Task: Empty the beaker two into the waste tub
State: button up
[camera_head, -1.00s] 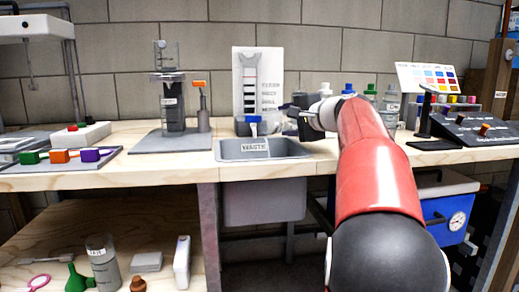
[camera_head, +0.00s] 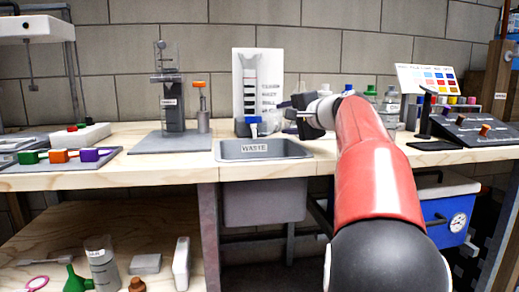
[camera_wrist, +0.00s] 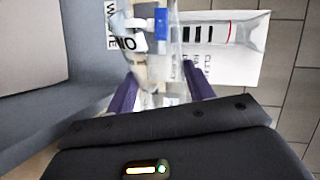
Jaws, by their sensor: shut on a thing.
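The grey waste tub (camera_head: 262,148) is set into the bench front and bears a WASTE label. My gripper (camera_head: 299,113) is just above and behind the tub's right rear edge, at the end of my red arm. In the wrist view, my gripper (camera_wrist: 160,88) has its purple-edged fingers on either side of a clear vessel (camera_wrist: 152,72), shut on it. Its label is partly seen and reads something like "WO", so it appears to be beaker two. The tub (camera_wrist: 35,50) fills the left of the wrist view.
A white chart board (camera_head: 258,75) and a blue tap-like part (camera_head: 253,120) stand behind the tub. A dark stand (camera_head: 172,105) is to the left. Several bottles (camera_head: 389,100) stand to the right behind my arm. Bench left of the tub is partly clear.

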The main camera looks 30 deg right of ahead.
aim_at(278, 118)
jog(key=shift+s+a+r+n+t+h, duration=0.2)
jog(key=shift+a+r+n, duration=0.25)
jog(key=shift+n, duration=0.3)
jog(key=shift+s+a+r+n+t+h, duration=0.1)
jog(key=shift+a+r+n+t+h, duration=0.1)
jog(key=shift+a+r+n, duration=0.4)
dwell(1.4)
jog(key=shift+s+a+r+n+t, duration=0.2)
jog(key=shift+a+n, duration=0.15)
jog(key=shift+n, duration=0.5)
jog(key=shift+s+a+r+n+t, duration=0.1)
jog(key=shift+a+r+n+t, duration=0.2)
jog(key=shift+n, duration=0.5)
dwell(1.9)
